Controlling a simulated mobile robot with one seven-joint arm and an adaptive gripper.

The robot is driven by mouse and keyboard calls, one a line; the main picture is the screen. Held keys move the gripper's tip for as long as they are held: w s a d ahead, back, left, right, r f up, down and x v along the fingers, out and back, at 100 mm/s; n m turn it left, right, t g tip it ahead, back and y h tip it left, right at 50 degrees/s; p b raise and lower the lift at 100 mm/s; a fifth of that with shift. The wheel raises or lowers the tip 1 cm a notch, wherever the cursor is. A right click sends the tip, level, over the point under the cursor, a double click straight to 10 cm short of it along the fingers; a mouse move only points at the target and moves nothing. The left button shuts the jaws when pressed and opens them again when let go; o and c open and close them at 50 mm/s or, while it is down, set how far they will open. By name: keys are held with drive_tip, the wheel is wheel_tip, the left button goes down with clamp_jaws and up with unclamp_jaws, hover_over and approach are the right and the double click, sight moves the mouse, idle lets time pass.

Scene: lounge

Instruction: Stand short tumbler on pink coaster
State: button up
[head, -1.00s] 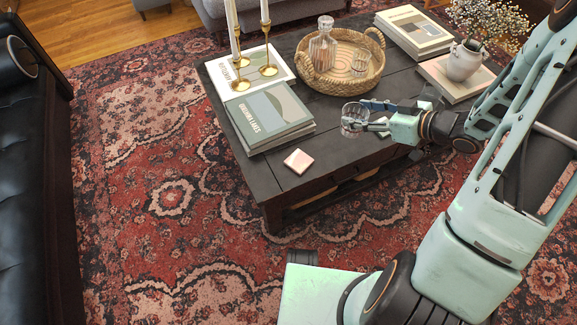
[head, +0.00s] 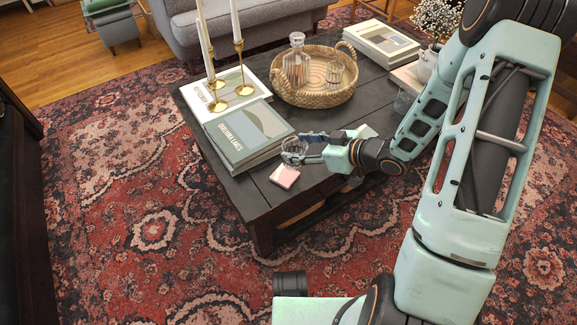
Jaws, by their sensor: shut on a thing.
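The short tumbler (head: 293,147) is a clear, faceted glass, about upright. My gripper (head: 299,147) is shut on it, reaching in from the right. The pink coaster (head: 285,177) is a small pale square lying flat near the front edge of the dark table (head: 250,200). The tumbler shows just above the coaster's far edge in the picture. I cannot tell how high its base is or whether it touches the coaster. The coaster's top looks otherwise bare.
Stacked books (head: 246,133) lie just left of the tumbler. Brass candlesticks (head: 242,70) stand behind them. A woven tray (head: 312,97) holds a decanter (head: 297,62) and a glass (head: 335,72). Another clear glass (head: 403,103) stands partly behind my arm.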

drive_tip(key=a+f+b, duration=0.1)
drive_tip(key=a+f, duration=0.1)
drive_tip(key=shift+w+a+f, duration=0.1)
drive_tip(key=shift+a+f, duration=0.15)
drive_tip(key=shift+f, duration=0.15)
drive_tip(key=shift+a+f+b, duration=0.15)
drive_tip(key=shift+f+b, duration=0.2)
drive_tip(key=shift+f, duration=0.55)
drive_tip(key=shift+a+f+b, duration=0.1)
drive_tip(key=shift+f+b, duration=0.2)
drive_tip(key=shift+f, duration=0.55)
drive_tip(key=shift+f, duration=0.1)
drive_tip(key=shift+f, duration=0.15)
drive_tip(key=o, duration=1.8)
